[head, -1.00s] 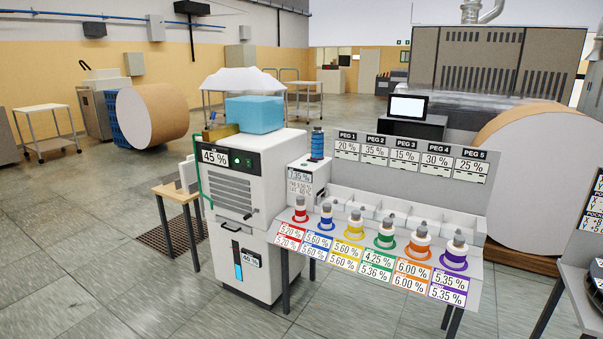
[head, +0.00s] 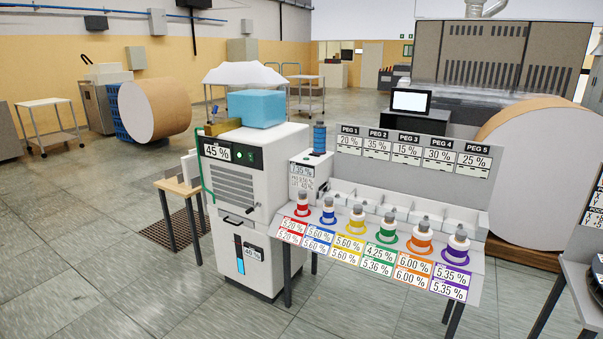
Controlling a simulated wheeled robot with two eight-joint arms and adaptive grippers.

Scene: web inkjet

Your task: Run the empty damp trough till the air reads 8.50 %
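A white cabinet (head: 232,190) stands left of centre. Its upper display (head: 217,152) reads 45 %, with a green light beside it. Its lower part has a blue level strip (head: 239,254) and a small label (head: 252,253) that seems to read 40 %. A small white unit (head: 302,180) with a blue ribbed cylinder (head: 319,138) on top adjoins it on the right; its top line seems to read 7.35 %, and the smaller lines are unclear. I cannot tell for certain which part is the damp trough. Neither of my grippers is in view.
A sloped bench carries capped bottles in coloured rings (head: 386,226) with percent cards (head: 380,256). Behind are empty-looking bins and a PEG 1 to PEG 5 board (head: 410,151). A blue block (head: 256,109) lies on the cabinet. A wooden side table (head: 180,186) stands left. Floor in front is clear.

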